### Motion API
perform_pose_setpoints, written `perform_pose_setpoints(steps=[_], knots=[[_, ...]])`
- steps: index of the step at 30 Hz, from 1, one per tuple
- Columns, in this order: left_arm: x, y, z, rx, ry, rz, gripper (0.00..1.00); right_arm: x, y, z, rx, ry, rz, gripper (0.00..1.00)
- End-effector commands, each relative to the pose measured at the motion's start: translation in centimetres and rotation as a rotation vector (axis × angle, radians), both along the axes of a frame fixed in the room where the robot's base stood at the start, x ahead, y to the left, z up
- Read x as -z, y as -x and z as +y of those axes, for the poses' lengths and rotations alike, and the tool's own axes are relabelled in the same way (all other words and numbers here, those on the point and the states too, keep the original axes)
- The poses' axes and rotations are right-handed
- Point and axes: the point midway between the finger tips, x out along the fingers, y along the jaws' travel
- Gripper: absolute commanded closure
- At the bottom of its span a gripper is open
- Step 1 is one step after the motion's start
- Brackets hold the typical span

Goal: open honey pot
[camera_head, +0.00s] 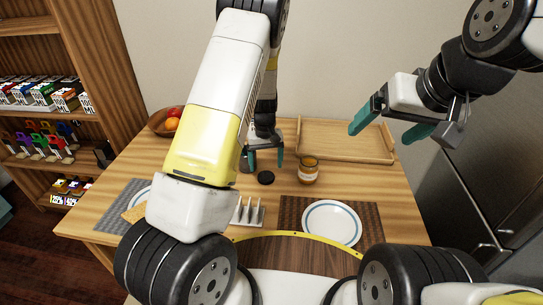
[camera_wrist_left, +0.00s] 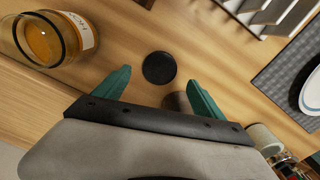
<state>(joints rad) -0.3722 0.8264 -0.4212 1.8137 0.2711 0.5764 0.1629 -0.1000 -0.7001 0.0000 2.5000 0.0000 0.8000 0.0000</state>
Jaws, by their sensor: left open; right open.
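The honey pot (camera_head: 308,172) is an upright glass jar with amber contents and a pale label, standing on the table. It also shows at the upper left of the left wrist view (camera_wrist_left: 60,42), its mouth uncovered. A round black lid (camera_head: 265,177) lies flat on the table to the left of the jar, apart from it; it shows in the left wrist view (camera_wrist_left: 159,67) just beyond the fingertips. My left gripper (camera_head: 266,159) is open and empty near the lid. My right gripper (camera_head: 381,134) is open and empty, raised above the tray's right side.
A wooden tray (camera_head: 345,122) lies behind the jar. A white plate (camera_head: 331,222) on a dark mat and a toast rack (camera_head: 248,215) are in front. A fruit bowl (camera_head: 158,123) stands at the back left. A dark cylinder (camera_wrist_left: 178,102) sits near the left fingers.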

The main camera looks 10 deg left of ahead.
Motion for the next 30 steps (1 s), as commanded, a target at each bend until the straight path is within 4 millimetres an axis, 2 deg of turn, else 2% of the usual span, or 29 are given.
perform_pose_setpoints(steps=[1, 6, 14, 17, 20, 23, 27, 30], knots=[[-1.3, -0.1, 0.0, 0.001, 0.001, -0.004, 0.2, 0.0, 0.0, 0.0, 0.0, 0.0, 0.0, 0.11], [-4.6, -0.1, 0.0, 0.001, 0.001, -0.003, 0.2, 0.0, 0.0, 0.0, 0.0, 0.0, 0.0, 0.11], [-7.4, 0.1, 0.0, 0.001, 0.006, -0.004, 0.2, 0.0, 0.0, 0.0, 0.0, 0.0, 0.0, 0.11], [-9.6, 0.6, 0.0, 0.005, 0.035, -0.024, 0.2, 0.0, 0.0, 0.0, 0.0, 0.0, 0.0, 0.11], [-13.3, 2.0, 0.1, 0.02, 0.086, -0.061, 0.2, 0.0, 0.0, 0.0, 0.0, 0.0, 0.0, 0.11], [-17.8, 4.2, 0.2, 0.05, 0.142, -0.114, 0.2, 0.0, 0.0, 0.0, 0.0, 0.0, 0.0, 0.11], [-23.5, 8.1, 0.5, 0.105, 0.195, -0.198, 0.2, 0.0, 0.0, 0.0, 0.0, 0.0, 0.0, 0.11], [-26.9, 11.3, 0.9, 0.151, 0.215, -0.264, 0.2, 0.0, 0.0, 0.0, 0.0, 0.0, 0.0, 0.11]])
